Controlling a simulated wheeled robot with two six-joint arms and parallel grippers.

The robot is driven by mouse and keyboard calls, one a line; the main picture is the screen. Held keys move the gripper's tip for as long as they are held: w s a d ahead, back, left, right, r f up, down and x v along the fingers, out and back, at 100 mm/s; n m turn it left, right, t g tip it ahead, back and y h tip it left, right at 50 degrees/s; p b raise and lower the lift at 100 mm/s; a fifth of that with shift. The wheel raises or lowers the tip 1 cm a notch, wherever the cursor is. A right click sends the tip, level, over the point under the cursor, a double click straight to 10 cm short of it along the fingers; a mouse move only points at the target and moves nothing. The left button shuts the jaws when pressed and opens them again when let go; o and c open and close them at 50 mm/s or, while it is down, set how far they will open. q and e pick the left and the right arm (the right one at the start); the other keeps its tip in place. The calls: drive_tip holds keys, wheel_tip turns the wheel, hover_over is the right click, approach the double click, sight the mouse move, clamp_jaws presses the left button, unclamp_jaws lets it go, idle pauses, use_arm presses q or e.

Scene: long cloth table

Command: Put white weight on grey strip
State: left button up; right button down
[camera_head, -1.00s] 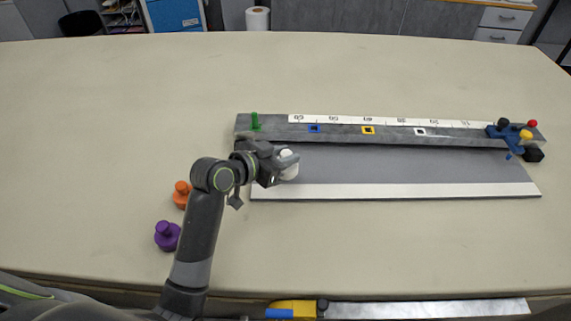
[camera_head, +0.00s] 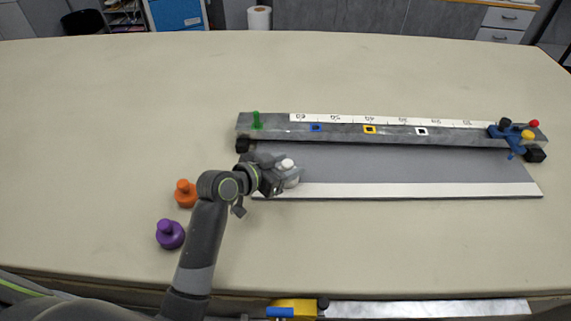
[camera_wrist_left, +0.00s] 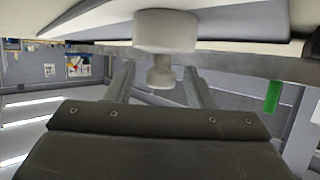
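The white weight (camera_head: 287,164) is at the left end of the flat board, over the grey strip (camera_head: 400,163) close to its border with the white front strip (camera_head: 400,190). My left gripper (camera_head: 284,175) is around the weight from the left. In the left wrist view, the white weight (camera_wrist_left: 166,32) has its knob between the two fingers (camera_wrist_left: 160,82), with a gap on each side, so the gripper looks open. Whether the weight's base touches the strip is hard to tell. My right gripper is not in view.
An orange weight (camera_head: 185,194) and a purple weight (camera_head: 170,234) stand left of my arm. Behind the strip is a raised grey rail (camera_head: 345,133) with a scale, a green peg (camera_head: 256,121) and a blue piece with coloured knobs (camera_head: 508,137). The strip's right part is clear.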

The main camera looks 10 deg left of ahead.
use_arm(q)
drive_tip(key=v, duration=1.2)
drive_tip(key=shift+b, duration=0.4)
drive_tip(key=shift+s, duration=0.1)
